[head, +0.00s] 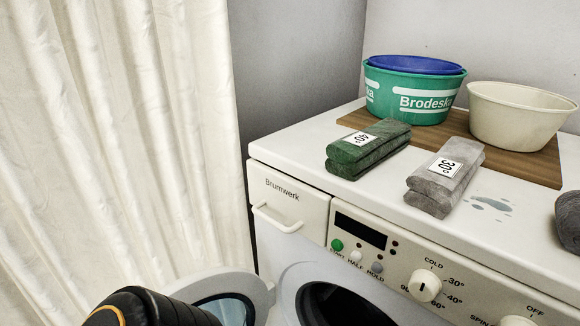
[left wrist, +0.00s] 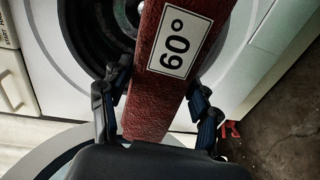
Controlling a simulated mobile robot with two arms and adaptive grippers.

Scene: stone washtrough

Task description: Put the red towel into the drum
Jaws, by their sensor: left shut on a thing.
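The red towel (left wrist: 150,100), with a white 60° label, is held between the fingers of my left gripper (left wrist: 160,88) in the left wrist view. In the head view the drum opening (head: 345,306) shows only in part at the bottom edge, with the round door (head: 230,284) swung open to the left. The towel and left gripper are outside the head view. My right gripper is not in view.
On the white machine top lie a green towel (head: 355,156) and a grey towel (head: 440,188). Behind them a green tub (head: 400,105) and a cream tub (head: 515,125) stand on a wooden board (head: 545,168). A dark rounded thing (head: 569,222) sits at the right edge. A curtain (head: 120,140) hangs left.

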